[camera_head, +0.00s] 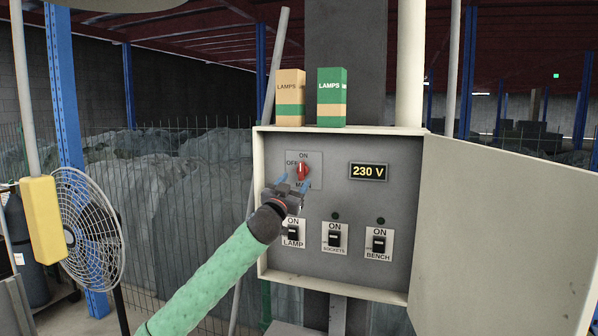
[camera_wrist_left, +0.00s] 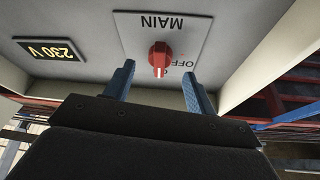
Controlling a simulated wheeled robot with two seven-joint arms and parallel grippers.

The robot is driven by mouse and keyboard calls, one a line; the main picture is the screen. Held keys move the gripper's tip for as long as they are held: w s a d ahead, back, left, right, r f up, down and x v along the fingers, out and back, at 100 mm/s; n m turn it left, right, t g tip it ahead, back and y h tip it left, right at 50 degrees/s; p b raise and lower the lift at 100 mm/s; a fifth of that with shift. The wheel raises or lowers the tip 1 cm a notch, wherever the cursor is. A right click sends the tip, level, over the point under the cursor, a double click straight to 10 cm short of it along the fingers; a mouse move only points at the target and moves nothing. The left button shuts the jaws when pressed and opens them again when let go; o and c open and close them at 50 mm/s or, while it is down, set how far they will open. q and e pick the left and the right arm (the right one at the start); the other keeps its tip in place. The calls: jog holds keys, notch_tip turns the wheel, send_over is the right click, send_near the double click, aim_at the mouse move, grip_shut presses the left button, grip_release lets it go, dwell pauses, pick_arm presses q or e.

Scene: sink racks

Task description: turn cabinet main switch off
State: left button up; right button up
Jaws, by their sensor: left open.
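The red main switch knob (camera_head: 303,170) sits on a light plate (camera_head: 318,158) marked ON at the top and OFF at the left, inside the open cabinet (camera_head: 345,215). The knob stands upright, towards ON. In the left wrist view the scene is upside down, and the red knob (camera_wrist_left: 158,55) shows a white mark pointing towards the gripper. My left gripper (camera_head: 296,180) is open in front of the plate's lower part. Its blue fingers (camera_wrist_left: 158,75) straddle the knob's line, apart from it. The display (camera_head: 368,171) reads 230 V. My right gripper is not in view.
Below are the LAMP (camera_head: 293,233), SOCKETS (camera_head: 334,237) and BENCH (camera_head: 379,242) switches. The cabinet door (camera_head: 500,225) hangs open at the right. Two lamp boxes (camera_head: 290,95) (camera_head: 332,95) stand on top. A fan (camera_head: 90,230) stands at the left.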

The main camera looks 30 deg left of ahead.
aim_at(300, 174)
pick_arm(q)
jog(key=shift+p+x, duration=0.95)
jog(key=shift+x, duration=1.1)
jog(key=shift+c, duration=0.5)
